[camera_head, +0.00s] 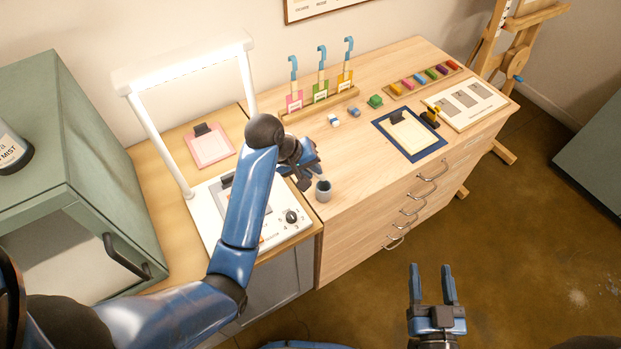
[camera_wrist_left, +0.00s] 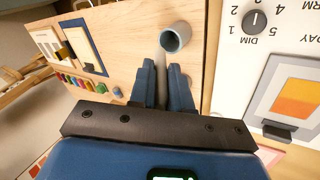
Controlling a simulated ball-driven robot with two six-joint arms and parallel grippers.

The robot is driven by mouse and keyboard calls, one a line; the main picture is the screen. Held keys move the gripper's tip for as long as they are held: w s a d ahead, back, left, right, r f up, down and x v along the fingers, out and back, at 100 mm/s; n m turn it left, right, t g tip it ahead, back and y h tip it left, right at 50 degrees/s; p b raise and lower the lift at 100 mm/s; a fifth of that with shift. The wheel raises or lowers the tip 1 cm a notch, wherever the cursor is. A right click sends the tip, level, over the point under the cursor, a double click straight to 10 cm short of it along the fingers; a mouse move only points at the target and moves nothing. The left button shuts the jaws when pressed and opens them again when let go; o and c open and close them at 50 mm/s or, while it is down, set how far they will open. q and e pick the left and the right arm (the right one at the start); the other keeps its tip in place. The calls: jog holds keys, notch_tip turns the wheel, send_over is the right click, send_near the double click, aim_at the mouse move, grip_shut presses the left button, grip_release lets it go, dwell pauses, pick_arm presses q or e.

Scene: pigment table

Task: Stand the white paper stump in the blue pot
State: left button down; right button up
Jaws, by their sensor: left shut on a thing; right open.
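The blue pot (camera_head: 323,192) stands near the front left corner of the wooden drawer table. In the left wrist view the pot (camera_wrist_left: 177,38) shows its open mouth just beyond my fingertips. My left gripper (camera_head: 309,170) is above and slightly left of the pot. In the head view the stump is hidden by the gripper. My right gripper (camera_head: 432,285) is open and empty, out over the floor.
A white lit panel with a dial (camera_head: 291,216) lies left of the pot.

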pick_arm(q)
jog(key=shift+f, duration=2.3)
jog(key=shift+f, duration=0.15)
jog(key=c, duration=1.1)
grip_release()
